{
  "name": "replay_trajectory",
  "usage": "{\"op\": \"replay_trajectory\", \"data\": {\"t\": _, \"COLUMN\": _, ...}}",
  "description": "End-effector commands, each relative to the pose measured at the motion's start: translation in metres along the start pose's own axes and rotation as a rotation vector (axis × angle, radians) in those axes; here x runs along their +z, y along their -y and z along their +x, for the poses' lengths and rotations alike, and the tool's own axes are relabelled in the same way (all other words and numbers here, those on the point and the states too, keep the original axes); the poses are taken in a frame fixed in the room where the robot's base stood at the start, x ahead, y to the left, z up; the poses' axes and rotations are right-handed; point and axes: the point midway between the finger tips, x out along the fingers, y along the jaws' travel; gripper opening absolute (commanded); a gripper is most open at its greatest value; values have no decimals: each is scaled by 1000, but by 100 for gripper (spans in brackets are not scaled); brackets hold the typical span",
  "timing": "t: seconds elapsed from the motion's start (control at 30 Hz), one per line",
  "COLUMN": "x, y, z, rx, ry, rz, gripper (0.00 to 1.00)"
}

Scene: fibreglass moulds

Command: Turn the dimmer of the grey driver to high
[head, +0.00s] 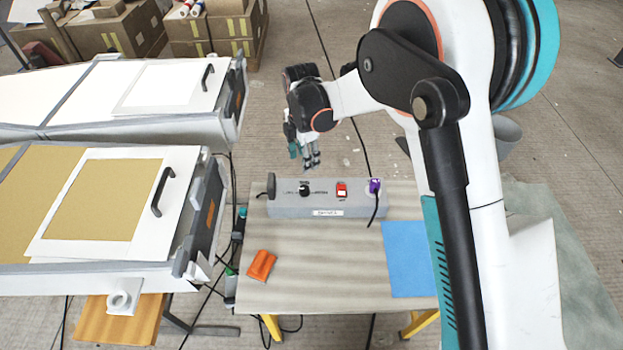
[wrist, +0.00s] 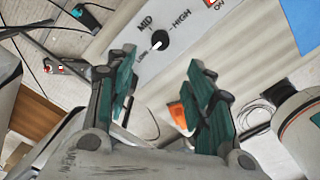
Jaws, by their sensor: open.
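The grey driver (head: 290,211) is a long box at the back of the small table. Its dimmer is a black knob (head: 304,189) near the left of its top. In the wrist view the dimmer (wrist: 162,38) has LOW, MID and HIGH marks, and its white pointer is turned toward LOW. A red switch (head: 342,189) and a purple plug (head: 375,186) with a black cable are to its right. My gripper (head: 312,163) is open and empty above and behind the driver, close to the dimmer but apart from it. In the wrist view the fingers (wrist: 162,82) are spread below the knob.
An orange object (head: 261,265) lies at the table's front left, and a blue sheet (head: 408,260) at the right. The table's (head: 325,270) middle is clear. Two mould units with black handles (head: 163,192) stand at the left. Cables run along the table's left side.

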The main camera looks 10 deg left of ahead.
Motion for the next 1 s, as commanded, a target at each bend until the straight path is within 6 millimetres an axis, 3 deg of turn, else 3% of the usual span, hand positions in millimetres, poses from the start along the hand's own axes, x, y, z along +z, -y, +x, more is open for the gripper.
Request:
{"op": "replay_trajectory", "data": {"t": 0.17, "x": 0, "y": 0, "z": 22, "rx": 0, "ry": 0, "rz": -1, "gripper": 49}}
{"op": "replay_trajectory", "data": {"t": 0.7, "x": 0, "y": 0, "z": 119, "rx": 0, "ry": 0, "rz": 2, "gripper": 49}}
{"op": "replay_trajectory", "data": {"t": 1.0, "x": 0, "y": 0, "z": 136, "rx": 0, "ry": 0, "rz": 2, "gripper": 49}}
